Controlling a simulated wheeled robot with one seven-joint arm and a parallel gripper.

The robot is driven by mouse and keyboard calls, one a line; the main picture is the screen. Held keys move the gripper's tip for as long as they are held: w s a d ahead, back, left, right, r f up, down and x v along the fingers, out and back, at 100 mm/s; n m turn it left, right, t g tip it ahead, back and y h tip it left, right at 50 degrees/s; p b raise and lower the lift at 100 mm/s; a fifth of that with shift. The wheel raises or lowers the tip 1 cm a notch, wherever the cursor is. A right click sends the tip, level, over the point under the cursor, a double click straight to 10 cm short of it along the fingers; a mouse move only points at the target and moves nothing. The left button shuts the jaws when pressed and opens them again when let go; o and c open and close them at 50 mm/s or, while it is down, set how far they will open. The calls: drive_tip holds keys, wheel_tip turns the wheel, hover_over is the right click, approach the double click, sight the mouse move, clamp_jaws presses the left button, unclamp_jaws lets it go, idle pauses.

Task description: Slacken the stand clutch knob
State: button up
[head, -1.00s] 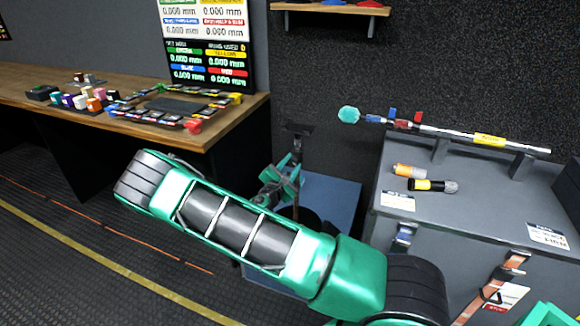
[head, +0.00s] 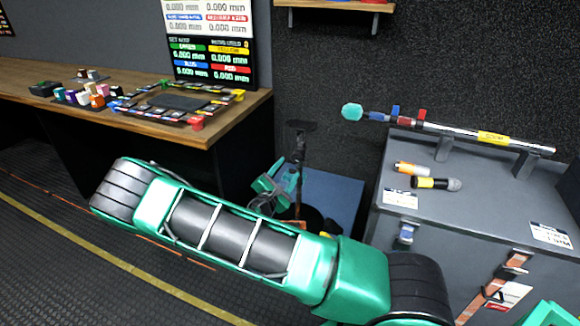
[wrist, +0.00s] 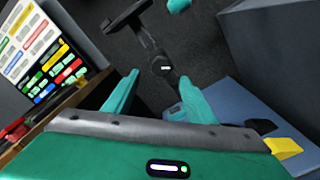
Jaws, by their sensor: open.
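The stand (head: 300,140) is a dark post with a black crossbar on top, behind my arm. In the wrist view its crossbar (wrist: 125,14) is at the upper left and the post runs down between my fingers. A dark round part with a small white mark, apparently the clutch knob (wrist: 164,66), shows on the post near the fingertips; contact cannot be told. It is too small to make out in the head view. My teal gripper (wrist: 159,77) is open, its fingers on either side of the post in the picture. In the head view my gripper (head: 277,180) is beside the stand, partly hiding it.
A grey case (head: 385,220) at right carries a pole (head: 470,133) with a teal tip and two small cylinders. A wooden desk (head: 235,122) with a control panel stands at left. A blue surface (head: 340,195) lies low behind the stand. Open floor is at lower left.

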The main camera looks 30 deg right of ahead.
drive_tip(key=shift+v, duration=2.1)
drive_tip(key=s+d+r+m+g+y, duration=0.2)
drive_tip(key=s+d+m+g, duration=0.4)
drive_tip(key=s+m, duration=0.25)
drive_tip(key=s+d+r+m+g+y, duration=0.2)
drive_tip(key=s+d+m+g, duration=0.45)
drive_tip(key=s, duration=0.25)
drive_tip(key=s+a+r+m+y, duration=0.3)
drive_tip(key=s+r, duration=0.1)
drive_tip(key=s, duration=0.2)
drive_tip(key=s+a+r+m+t+y, duration=0.1)
drive_tip(key=s+a+r+m+y, duration=0.1)
drive_tip(key=s, duration=0.5)
drive_tip(key=s+a+r+m+y, duration=0.3)
drive_tip(key=s+a+r+y, duration=0.1)
drive_tip(key=s+r, duration=0.3)
drive_tip(key=shift+s+m+y, duration=0.15)
drive_tip(key=shift+m+y, duration=0.15)
drive_tip(key=shift+y, duration=0.4)
drive_tip(key=shift+r+t, duration=0.15)
drive_tip(key=shift+t, duration=0.1)
